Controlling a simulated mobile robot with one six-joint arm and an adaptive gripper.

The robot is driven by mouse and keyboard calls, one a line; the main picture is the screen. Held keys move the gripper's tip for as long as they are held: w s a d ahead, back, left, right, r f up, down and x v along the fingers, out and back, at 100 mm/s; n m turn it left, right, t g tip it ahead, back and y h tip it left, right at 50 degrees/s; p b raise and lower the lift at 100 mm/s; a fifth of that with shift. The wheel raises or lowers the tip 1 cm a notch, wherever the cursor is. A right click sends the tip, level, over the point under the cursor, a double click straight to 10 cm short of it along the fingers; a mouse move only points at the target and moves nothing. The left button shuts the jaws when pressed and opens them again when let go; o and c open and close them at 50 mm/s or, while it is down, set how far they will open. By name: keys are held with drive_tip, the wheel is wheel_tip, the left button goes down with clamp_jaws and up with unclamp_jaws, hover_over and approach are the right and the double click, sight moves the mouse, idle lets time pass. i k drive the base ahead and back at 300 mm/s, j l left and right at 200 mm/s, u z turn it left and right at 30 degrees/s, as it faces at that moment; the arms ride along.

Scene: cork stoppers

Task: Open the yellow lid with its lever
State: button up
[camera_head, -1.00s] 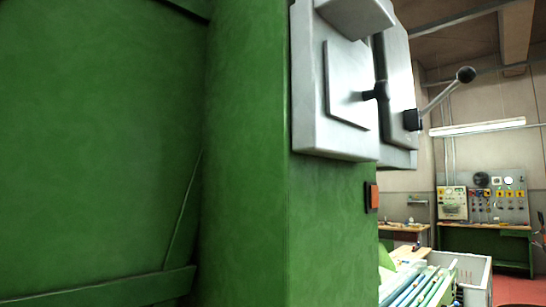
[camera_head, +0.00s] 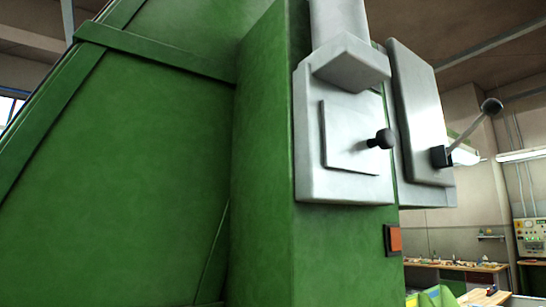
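No yellow lid can be made out in the head view. A lever with a black ball knob (camera_head: 491,106) and a metal rod sticks out to the upper right from a black pivot block (camera_head: 440,157). The block sits on a grey metal plate (camera_head: 420,120) on the side of a green machine. Whether this lever belongs to the yellow lid cannot be told. My gripper does not show.
The large green machine (camera_head: 265,160) fills the left and middle. A grey box (camera_head: 345,185) with a small black knob (camera_head: 381,139) is fixed to it. An orange switch (camera_head: 394,239) sits below. Workbenches (camera_head: 455,267) stand behind at the right.

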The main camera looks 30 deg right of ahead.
sight(491, 107)
drive_tip(key=l+u, duration=0.2)
drive_tip(key=l, duration=0.25)
drive_tip(key=l+u, duration=0.15)
drive_tip(key=l, duration=0.3)
drive_tip(key=k+l+u, duration=0.2)
drive_tip(key=l, duration=0.25)
drive_tip(key=l+u, duration=0.2)
drive_tip(key=l, duration=0.3)
drive_tip(key=k+l+u, duration=0.15)
drive_tip(key=l, duration=0.25)
drive_tip(key=l+u, duration=0.2)
drive_tip(key=l, duration=0.25)
drive_tip(key=k+l, duration=0.15)
drive_tip(key=l, duration=0.25)
drive_tip(key=k+l, duration=0.15)
drive_tip(key=l, duration=0.2)
drive_tip(key=k+l, duration=0.15)
drive_tip(key=l, duration=0.25)
drive_tip(key=k+l, duration=0.15)
drive_tip(key=l, duration=0.2)
drive_tip(key=k+l, duration=0.15)
drive_tip(key=l, duration=0.25)
drive_tip(key=j+u, duration=0.1)
drive_tip(key=u, duration=1.4)
